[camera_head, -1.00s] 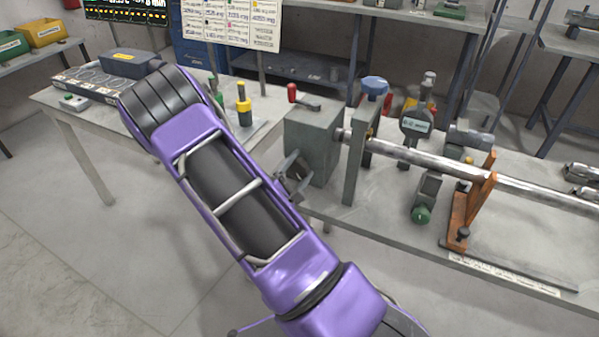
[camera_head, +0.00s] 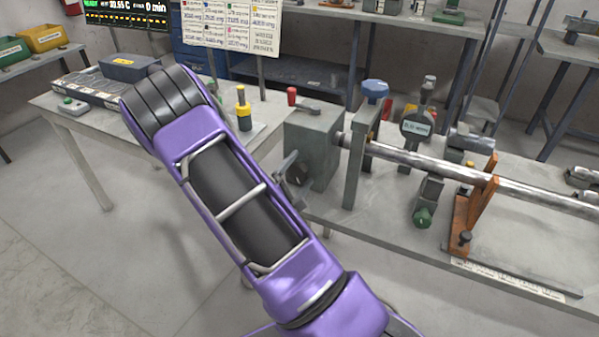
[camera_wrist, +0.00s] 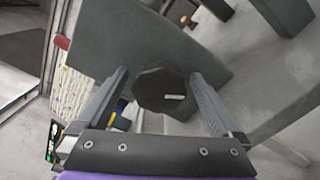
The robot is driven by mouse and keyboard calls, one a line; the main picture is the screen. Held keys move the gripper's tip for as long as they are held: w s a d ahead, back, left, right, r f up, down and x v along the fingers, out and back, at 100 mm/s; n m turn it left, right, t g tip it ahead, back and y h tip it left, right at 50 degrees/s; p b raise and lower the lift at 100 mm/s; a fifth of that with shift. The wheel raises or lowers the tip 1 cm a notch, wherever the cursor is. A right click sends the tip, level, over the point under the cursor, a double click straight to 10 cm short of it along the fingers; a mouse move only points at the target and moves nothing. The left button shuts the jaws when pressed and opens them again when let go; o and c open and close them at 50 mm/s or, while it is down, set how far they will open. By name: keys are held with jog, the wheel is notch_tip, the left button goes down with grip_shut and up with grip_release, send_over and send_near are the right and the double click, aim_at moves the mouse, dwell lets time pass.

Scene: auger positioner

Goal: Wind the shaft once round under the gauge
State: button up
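A long steel shaft (camera_head: 425,161) runs right from a grey headstock block (camera_head: 312,146) on the bench. The dial gauge (camera_head: 417,128) stands at the shaft, its small readout too blurred to read. A dark many-sided knob (camera_wrist: 160,91) with a white mark sits on the block's face; it also shows in the head view (camera_head: 298,172). My gripper (camera_wrist: 157,88) is open, with its ribbed fingers on either side of the knob. Gaps show between the knob and both fingers. In the head view my gripper (camera_head: 288,166) is small beside the block.
A red-handled lever (camera_head: 292,97) tops the block, and a blue knob (camera_head: 375,90) tops the upright beside it. An orange rest (camera_head: 473,205) supports the shaft. A green knob (camera_head: 423,217) hangs below the gauge. A yellow-topped post (camera_head: 243,107) stands on the left table.

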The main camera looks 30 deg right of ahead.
jog(key=shift+s, duration=0.1)
jog(key=v, duration=1.7)
jog(key=shift+s+a, duration=0.1)
jog(key=shift+a, duration=0.05)
